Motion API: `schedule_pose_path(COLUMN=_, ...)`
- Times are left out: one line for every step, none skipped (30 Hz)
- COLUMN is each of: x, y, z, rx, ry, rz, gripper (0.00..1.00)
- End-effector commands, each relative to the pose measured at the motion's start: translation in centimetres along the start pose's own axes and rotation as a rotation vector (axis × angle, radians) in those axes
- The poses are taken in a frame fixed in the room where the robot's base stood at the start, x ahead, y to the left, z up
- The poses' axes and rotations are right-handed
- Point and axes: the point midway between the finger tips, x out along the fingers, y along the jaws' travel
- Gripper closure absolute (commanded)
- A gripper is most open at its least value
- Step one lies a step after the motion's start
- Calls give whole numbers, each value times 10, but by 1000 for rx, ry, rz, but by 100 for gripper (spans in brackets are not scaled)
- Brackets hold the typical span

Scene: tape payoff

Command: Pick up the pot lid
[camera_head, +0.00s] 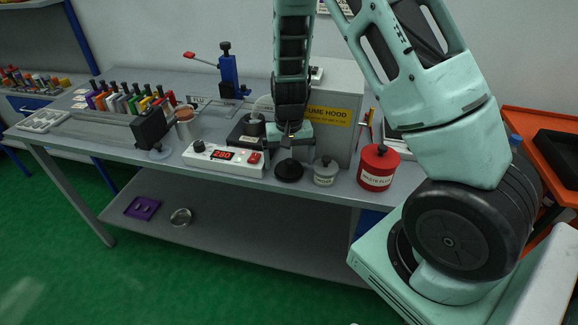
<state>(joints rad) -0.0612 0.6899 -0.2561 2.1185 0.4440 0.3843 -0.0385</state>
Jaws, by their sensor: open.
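A dark round pot (252,126) sits on a black block just left of my gripper.
A white controller (224,159) reading 280 stands left of the lid. The fume hood (336,90) rises behind. The bench's front edge (215,175) is close.

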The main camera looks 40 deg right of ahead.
Motion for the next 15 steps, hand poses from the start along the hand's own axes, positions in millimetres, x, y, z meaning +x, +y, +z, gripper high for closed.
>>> schedule_pose_path(x=6, y=1, z=0, rx=2, ry=-2, rz=1, gripper=4)
schedule_pose_path(x=9, y=1, z=0, rx=2, ry=-1, rz=0, gripper=4)
schedule_pose_path(x=11, y=0, z=0, rx=2, ry=-1, rz=0, gripper=4)
schedule_pose_path(x=13, y=0, z=0, rx=2, ry=-1, rz=0, gripper=4)
schedule_pose_path(x=14, y=0, z=0, rx=1, ry=0, rz=0, gripper=4)
schedule_pose_path(x=14, y=0, z=0, rx=1, ry=0, rz=0, gripper=4)
schedule_pose_path(x=14, y=0, z=0, rx=1, ry=1, rz=0, gripper=4)
schedule_pose_path(x=14, y=0, z=0, rx=1, ry=1, rz=0, gripper=4)
schedule_pose_path(x=14, y=0, z=0, rx=1, ry=1, rz=0, gripper=4)
schedule_pose_path(x=14, y=0, z=0, rx=1, ry=1, rz=0, gripper=4)
schedule_pose_path(x=14, y=0, z=0, rx=1, ry=1, rz=0, gripper=4)
schedule_pose_path(x=14, y=0, z=0, rx=1, ry=1, rz=0, gripper=13)
schedule_pose_path(x=14, y=0, z=0, rx=1, ry=1, rz=0, gripper=21)
schedule_pose_path(x=14, y=0, z=0, rx=1, ry=1, rz=0, gripper=29)
schedule_pose_path(x=14, y=0, z=0, rx=1, ry=1, rz=0, gripper=40)
